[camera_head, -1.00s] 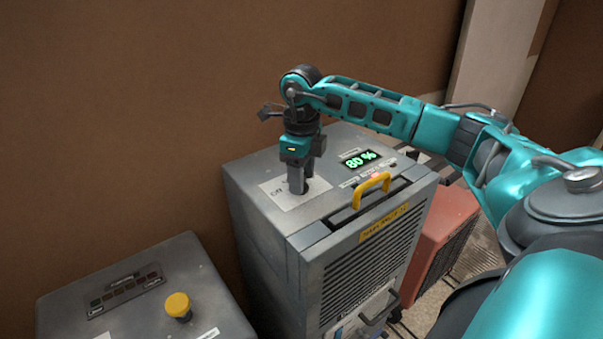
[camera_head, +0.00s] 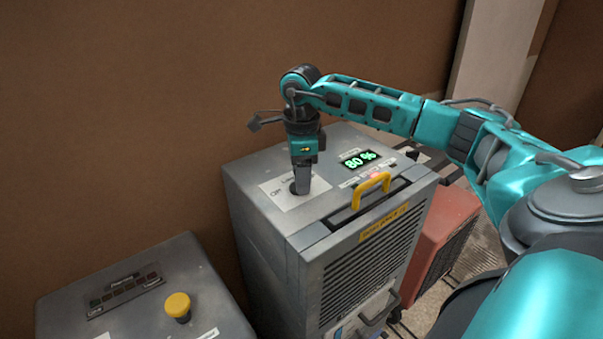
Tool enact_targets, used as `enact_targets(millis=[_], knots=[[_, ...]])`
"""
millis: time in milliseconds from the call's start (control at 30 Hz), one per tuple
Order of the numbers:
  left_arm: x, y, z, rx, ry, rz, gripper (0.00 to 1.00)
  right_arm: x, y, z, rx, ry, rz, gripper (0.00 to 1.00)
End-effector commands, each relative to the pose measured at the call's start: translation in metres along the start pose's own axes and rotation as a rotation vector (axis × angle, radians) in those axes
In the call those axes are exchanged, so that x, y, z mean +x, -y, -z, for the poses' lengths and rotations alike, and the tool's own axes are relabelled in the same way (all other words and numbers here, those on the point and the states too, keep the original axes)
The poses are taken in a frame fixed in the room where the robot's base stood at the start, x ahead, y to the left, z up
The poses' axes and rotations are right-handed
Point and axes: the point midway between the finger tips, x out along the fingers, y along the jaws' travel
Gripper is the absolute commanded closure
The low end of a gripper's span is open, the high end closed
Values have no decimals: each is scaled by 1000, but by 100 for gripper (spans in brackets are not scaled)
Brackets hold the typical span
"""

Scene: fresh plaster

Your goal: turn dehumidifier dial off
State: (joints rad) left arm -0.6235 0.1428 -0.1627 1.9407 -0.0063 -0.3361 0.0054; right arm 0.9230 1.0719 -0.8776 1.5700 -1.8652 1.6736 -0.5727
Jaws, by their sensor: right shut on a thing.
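The dehumidifier (camera_head: 357,272) is a grey box with a yellow handle (camera_head: 371,190) and a green display (camera_head: 357,160) reading 80 %. A white label plate (camera_head: 284,197) with "Off" at its left lies on its top. My right gripper (camera_head: 301,188) points straight down over this plate, shut on the dial. The dial itself is hidden by the fingers, so its setting does not show. My left gripper is not in view.
A second grey unit (camera_head: 140,295) with a yellow knob (camera_head: 178,306) stands at the lower left. A red-orange machine (camera_head: 440,245) stands to the right of the dehumidifier. A brown wall (camera_head: 130,110) is close behind.

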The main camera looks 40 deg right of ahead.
Motion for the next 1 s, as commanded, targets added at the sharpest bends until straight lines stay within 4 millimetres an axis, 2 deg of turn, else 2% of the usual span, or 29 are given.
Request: enact_targets(millis=[1000], knots=[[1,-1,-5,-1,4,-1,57,-1,5,-3,-967,4,4,79]])
